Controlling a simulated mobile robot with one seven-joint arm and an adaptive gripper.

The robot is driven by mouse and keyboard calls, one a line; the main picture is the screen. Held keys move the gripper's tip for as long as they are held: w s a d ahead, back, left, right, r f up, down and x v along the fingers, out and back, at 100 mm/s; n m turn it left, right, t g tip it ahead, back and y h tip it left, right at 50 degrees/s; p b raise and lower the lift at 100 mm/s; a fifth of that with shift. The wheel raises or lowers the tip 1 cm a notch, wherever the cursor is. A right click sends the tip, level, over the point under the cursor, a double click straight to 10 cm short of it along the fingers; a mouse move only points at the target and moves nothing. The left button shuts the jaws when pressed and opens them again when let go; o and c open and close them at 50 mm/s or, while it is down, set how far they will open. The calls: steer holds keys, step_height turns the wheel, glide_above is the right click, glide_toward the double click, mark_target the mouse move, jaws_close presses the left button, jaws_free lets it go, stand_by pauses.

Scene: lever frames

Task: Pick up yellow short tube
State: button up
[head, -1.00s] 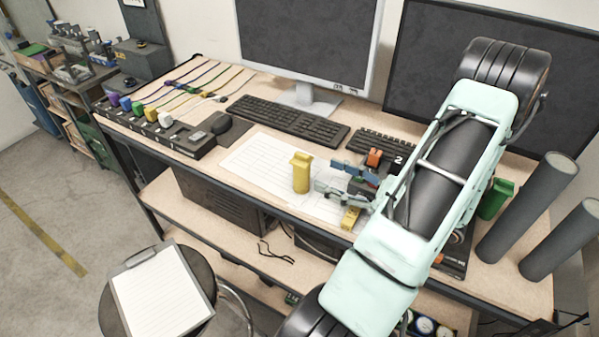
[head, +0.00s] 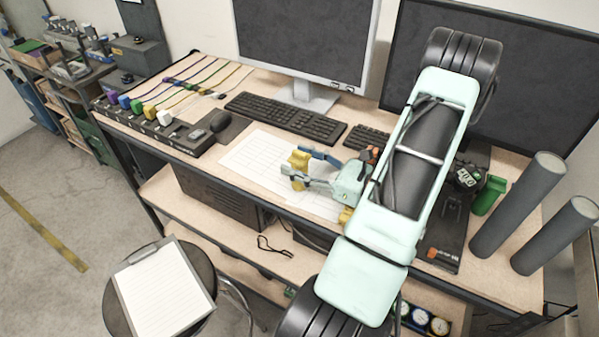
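The yellow short tube (head: 299,160) stands upright on the white paper sheet (head: 248,158) at the middle of the desk. My gripper (head: 292,162) reaches in from the right, with one finger behind the tube and one in front of it. The fingers look spread about as wide as before, and I cannot tell whether they touch the tube. The front finger hides the tube's middle; its top and foot show.
A second yellow object (head: 345,216) lies under my arm, partly hidden. A keyboard (head: 285,118) and monitors are behind. A green object (head: 488,195) and two grey cylinders (head: 518,205) stand at right. A stool with a clipboard (head: 165,290) is in front.

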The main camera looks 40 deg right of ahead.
steer(key=c, duration=1.2)
jaws_close()
steer(key=shift+r, duration=0.2)
